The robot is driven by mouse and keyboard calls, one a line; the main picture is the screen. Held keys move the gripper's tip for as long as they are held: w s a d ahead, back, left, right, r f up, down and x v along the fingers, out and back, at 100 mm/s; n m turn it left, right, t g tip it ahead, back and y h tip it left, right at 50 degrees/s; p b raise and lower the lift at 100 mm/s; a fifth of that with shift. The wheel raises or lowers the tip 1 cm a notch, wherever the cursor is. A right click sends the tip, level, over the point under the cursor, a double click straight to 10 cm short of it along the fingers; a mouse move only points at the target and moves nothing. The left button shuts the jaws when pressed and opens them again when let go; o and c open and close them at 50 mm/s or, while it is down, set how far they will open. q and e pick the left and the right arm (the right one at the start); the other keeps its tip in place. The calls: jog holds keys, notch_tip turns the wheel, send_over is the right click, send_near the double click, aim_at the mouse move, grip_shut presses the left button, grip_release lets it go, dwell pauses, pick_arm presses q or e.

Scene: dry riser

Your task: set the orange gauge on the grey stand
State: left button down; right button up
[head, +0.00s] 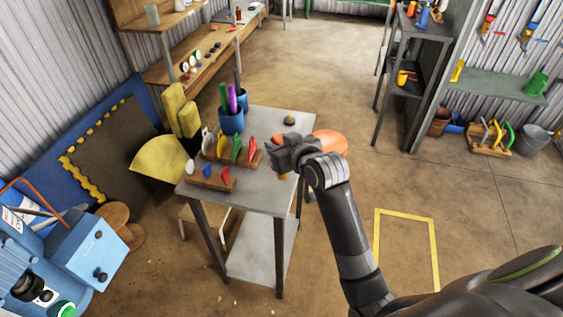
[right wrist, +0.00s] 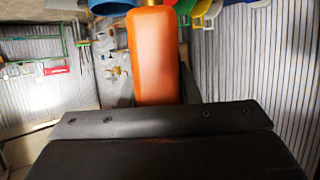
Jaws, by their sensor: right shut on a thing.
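My right gripper (head: 284,165) is shut on the orange gauge and holds it over the right part of the grey table. In the right wrist view the gauge (right wrist: 155,55) is a long orange block with rounded corners, standing out beyond the dark gripper body. In the head view my gripper hides most of it, and only a small orange bit (head: 283,176) shows below. A small dark grey piece (head: 290,121) sits at the table's back right, behind the gripper. It may be the grey stand, but it is too small to be sure. My left gripper is not in view.
The grey table (head: 262,190) holds wooden racks (head: 212,180) with coloured pieces and a blue cup (head: 231,122) left of the gripper. A round orange surface (head: 331,143), perhaps a stool seat, shows beyond my wrist. The table's back right is mostly clear.

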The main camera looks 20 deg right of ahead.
notch_tip(320, 180, down, 7)
dwell(0.4)
jog(key=shift+f, duration=0.1)
jog(key=o, duration=1)
jog(key=shift+s+r, duration=0.2)
jog(key=v, duration=1.1)
jog(key=shift+s+r, duration=0.1)
jog(key=shift+s, duration=0.2)
